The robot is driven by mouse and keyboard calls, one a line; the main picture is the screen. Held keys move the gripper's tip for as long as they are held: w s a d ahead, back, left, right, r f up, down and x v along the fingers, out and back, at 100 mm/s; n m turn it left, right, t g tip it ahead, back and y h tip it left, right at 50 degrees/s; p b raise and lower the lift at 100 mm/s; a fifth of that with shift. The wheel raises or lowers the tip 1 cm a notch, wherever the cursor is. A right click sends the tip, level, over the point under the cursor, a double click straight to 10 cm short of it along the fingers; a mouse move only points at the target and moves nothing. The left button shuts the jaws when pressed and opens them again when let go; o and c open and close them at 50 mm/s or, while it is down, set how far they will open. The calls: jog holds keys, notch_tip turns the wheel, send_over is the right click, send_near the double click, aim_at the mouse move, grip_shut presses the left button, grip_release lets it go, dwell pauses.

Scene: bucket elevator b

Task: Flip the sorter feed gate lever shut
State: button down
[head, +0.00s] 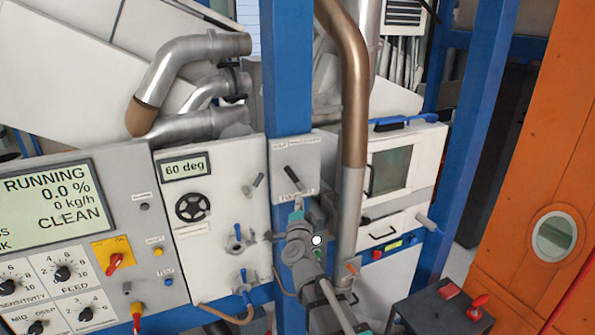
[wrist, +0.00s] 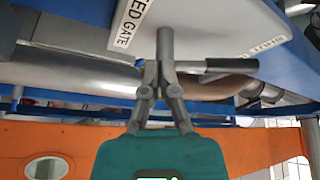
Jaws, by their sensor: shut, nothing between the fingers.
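The feed gate lever (wrist: 232,66) shows in the wrist view as a round grey stub with a dark-ended bar pointing right. It is mounted on a white panel (wrist: 215,22) with a "FEED GATE" label at its left and another label, hard to read, at its right. My gripper (wrist: 164,72) is shut and empty, its fingertips at the lever's stub end; whether they touch cannot be told.
A brown and grey pipe (head: 353,110) runs down just right of the panel. A blue post (head: 287,70) stands behind it. A dark stand with red handles (head: 440,312) is at lower right.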

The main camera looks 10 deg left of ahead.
aim_at(292, 176)
jog(key=s+r+m+t+h+p, duration=0.2)
jog(key=s+r+m+h, duration=0.3)
jog(key=s+r+h, duration=0.1)
jog(key=shift+s+d+r+m+h, duration=0.25)
jog(key=shift+s+d+m+h, duration=0.1)
jog(key=shift+h, duration=0.45)
jog(key=shift+w, duration=0.1)
jog(key=shift+w+a+r+p, duration=0.25)
jog(key=shift+w+r+p, duration=0.1)
jog(key=shift+w, duration=0.9)
jog(key=shift+w+a+r+p, duration=0.3)
jog(key=shift+w, duration=1)
jog(key=shift+w+a+r+p, duration=0.25)
jog(key=shift+w+r+p, duration=0.1)
jog(key=shift+w, duration=0.9)
